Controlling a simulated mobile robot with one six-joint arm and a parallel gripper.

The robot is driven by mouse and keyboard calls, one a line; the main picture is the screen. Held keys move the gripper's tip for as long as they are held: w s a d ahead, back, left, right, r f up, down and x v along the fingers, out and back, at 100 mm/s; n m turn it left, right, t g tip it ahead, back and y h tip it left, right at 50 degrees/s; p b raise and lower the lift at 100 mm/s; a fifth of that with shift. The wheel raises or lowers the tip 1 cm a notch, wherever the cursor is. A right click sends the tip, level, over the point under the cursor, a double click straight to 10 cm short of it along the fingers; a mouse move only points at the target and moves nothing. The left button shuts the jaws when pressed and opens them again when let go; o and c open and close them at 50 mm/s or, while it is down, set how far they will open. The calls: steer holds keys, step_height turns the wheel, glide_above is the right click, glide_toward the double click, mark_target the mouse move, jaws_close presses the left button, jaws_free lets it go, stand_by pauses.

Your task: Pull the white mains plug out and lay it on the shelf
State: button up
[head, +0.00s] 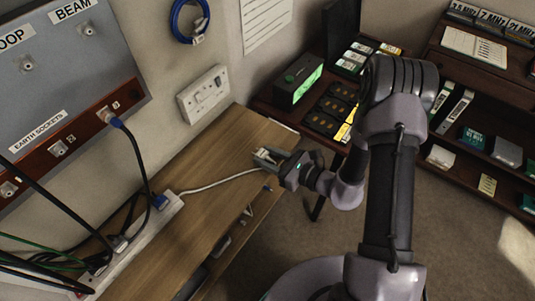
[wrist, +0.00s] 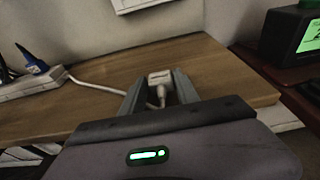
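The white mains plug (wrist: 160,77) is between the fingertips of my gripper (wrist: 160,82), which look closed against its sides. It is out of the wall socket (head: 203,94), whose face shows no plug. In the head view my gripper (head: 267,156) is over the right part of the wooden shelf (head: 240,133), near its front edge. Whether the plug touches the shelf or hangs just above it I cannot tell. Its white cable (head: 222,182) runs left over the shelf to a white power strip (head: 135,244).
A blue plug (head: 159,201) sits in the strip, with dark and green cables around it. A green-lit box (head: 298,79) stands on a dark cabinet beyond the shelf's right end. The shelf between strip and gripper is mostly clear.

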steer(key=shift+r+p, duration=0.55)
steer(key=shift+r, duration=0.45)
steer(key=shift+o, duration=0.5)
steer(key=o, duration=0.5)
steer(key=shift+c, duration=0.2)
steer(key=p+v, duration=0.4)
steer(key=v, duration=1.3)
steer(key=shift+d, duration=0.25)
